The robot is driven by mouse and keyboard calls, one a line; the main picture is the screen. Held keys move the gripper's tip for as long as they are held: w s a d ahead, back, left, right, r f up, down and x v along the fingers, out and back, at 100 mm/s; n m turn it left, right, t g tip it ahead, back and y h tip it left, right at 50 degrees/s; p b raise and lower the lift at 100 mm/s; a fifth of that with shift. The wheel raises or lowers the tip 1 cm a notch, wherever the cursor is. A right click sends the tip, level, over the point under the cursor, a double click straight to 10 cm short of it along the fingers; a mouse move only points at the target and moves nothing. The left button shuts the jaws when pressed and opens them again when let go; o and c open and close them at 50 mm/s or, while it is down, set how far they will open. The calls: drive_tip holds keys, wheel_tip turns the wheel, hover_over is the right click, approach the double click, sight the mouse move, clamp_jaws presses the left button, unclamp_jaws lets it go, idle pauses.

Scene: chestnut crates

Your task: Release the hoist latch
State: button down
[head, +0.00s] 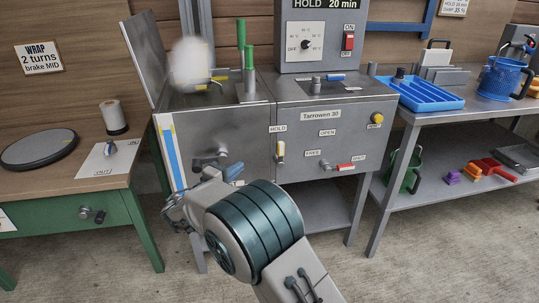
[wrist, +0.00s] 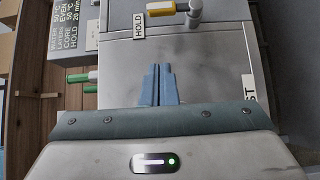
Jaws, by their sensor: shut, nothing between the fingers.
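The latch is a small lever with a yellow handle (head: 281,148) on the front of the steel machine. It points up beside the HOLD label (head: 277,129); a FREE label (head: 312,153) is to its right. The yellow handle (wrist: 161,9) also shows at the top of the wrist view, with its pale pivot on the right. My gripper (wrist: 159,68) is shut and empty, its blue fingers together and apart from the handle. In the head view my gripper (head: 236,170) appears left of and below the lever, in front of the panel.
A red lever (head: 346,167) points right under the SHUT label. A dark fitting (head: 208,161) sticks out near my gripper. Green handles (head: 249,57) stand on the machine top. A side table (head: 470,105) holds a blue tray (head: 425,94). A green-legged table (head: 95,185) is left.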

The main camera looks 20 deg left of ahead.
drive_tip(key=shift+w, duration=0.1)
drive_tip(key=b, duration=0.2)
approach(280, 155)
drive_tip(key=w+a+r, duration=0.2)
drive_tip(key=w+a, duration=0.2)
drive_tip(key=w, duration=0.1)
drive_tip(key=shift+w+d+r+b, duration=0.1)
drive_tip(key=shift+w+d+b, duration=0.35)
drive_tip(key=shift+d, duration=0.45)
drive_tip(key=shift+w+d+r+b, duration=0.1)
drive_tip(key=shift+w+d+b, duration=0.1)
drive_tip(key=shift+w+d, duration=0.55)
